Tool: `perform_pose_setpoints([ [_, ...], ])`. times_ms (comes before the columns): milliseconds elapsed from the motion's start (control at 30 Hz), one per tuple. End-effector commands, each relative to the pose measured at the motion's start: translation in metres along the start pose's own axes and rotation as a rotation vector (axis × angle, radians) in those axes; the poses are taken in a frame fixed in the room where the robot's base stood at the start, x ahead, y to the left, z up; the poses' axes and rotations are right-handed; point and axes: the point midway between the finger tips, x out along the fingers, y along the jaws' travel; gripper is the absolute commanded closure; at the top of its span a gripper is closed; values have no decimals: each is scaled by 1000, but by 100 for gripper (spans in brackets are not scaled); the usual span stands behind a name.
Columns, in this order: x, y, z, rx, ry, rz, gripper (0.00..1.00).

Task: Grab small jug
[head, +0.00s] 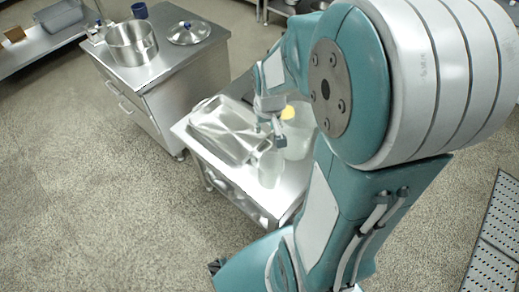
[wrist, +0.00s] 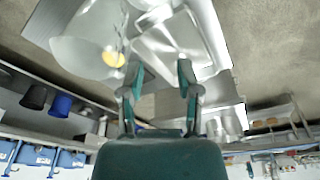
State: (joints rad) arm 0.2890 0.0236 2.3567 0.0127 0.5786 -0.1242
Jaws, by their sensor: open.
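The small jug (head: 270,168) is a pale, translucent vessel standing upright on the steel table (head: 232,182) in the head view, near the table's front edge. A bigger translucent jug (head: 298,138) stands behind it and to the right, with a yellow thing (head: 288,112) at its top. My gripper (head: 272,130) is above and behind the small jug, beside the bigger jug, and empty. In the wrist view my gripper (wrist: 160,80) has its two fingers wide apart. The bigger jug (wrist: 82,50) shows left there; I cannot clearly make out the small jug.
A steel tray (head: 222,125) lies on the table left of the jugs; it also shows in the wrist view (wrist: 178,45). A cabinet (head: 150,85) at the back left holds a steel pot (head: 132,45) and a lid (head: 190,32). The floor at left is clear.

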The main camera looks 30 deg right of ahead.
Motion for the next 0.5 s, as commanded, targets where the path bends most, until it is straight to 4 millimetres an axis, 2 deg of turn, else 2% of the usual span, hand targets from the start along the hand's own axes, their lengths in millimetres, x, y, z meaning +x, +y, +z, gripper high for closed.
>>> perform_pose_setpoints([
  [33,15,7,0,12,-25,0,56],
  [300,86,38,6,64,-116,-3,56],
  [500,129,56,18,96,-167,-9,56],
])
